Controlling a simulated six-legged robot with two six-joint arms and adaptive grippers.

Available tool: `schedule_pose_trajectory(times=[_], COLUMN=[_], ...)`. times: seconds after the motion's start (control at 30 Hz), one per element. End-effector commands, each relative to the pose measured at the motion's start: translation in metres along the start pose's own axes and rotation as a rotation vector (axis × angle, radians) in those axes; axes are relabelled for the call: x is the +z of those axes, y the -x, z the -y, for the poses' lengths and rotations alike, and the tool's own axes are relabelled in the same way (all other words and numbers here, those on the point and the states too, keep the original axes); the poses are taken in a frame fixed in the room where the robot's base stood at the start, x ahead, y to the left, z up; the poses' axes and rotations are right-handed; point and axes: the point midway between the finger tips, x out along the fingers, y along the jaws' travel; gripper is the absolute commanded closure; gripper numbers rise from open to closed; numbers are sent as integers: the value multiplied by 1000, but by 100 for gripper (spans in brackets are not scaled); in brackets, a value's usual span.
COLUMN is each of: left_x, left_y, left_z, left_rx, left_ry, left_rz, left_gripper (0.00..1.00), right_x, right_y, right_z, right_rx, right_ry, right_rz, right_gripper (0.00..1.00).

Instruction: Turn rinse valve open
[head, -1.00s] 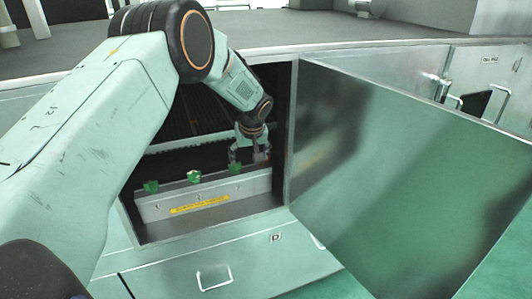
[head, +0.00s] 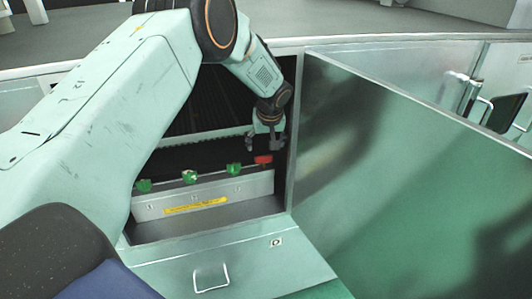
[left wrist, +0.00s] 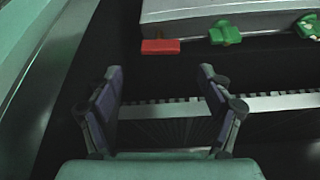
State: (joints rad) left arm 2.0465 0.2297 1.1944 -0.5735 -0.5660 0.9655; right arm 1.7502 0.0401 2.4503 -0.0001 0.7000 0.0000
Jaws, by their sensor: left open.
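My left gripper (head: 265,143) is inside the open cabinet, open and empty, just above a red valve handle (head: 263,160). In the left wrist view the gripper (left wrist: 160,88) has its two fingers spread, with the red handle (left wrist: 160,46) beyond the fingertips and apart from them. Several green valve handles (head: 234,169) stand in a row to the left of the red one on a grey manifold box (head: 245,187) with a yellow label (head: 196,206). Green handles also show in the left wrist view (left wrist: 224,33). I cannot read which handle is the rinse valve. My right gripper is not in view.
The cabinet door (head: 400,170) stands open to the right, close to my left gripper. A drawer front with a handle (head: 211,278) is below the opening. A slatted rack with a pale rail (left wrist: 265,102) lies behind the manifold.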

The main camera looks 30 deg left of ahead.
Motion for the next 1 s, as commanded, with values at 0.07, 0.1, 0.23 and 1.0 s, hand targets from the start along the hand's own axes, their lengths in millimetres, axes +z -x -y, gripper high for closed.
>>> schedule_pose_trajectory(times=[0.07, 0.1, 0.23, 1.0], left_x=[2, 2, 2, -2], left_y=[-11, -17, -36, -71], left_z=[2, 2, 3, -1], left_rx=[-2, -2, -2, 0], left_ry=[0, 0, 0, 0], left_rz=[2, 2, 1, 0], left_gripper=[21, 21, 21, 28], right_x=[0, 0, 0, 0], right_y=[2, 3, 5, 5], right_z=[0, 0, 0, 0], right_rx=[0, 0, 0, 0], right_ry=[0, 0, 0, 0], right_rz=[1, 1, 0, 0], right_gripper=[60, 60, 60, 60])
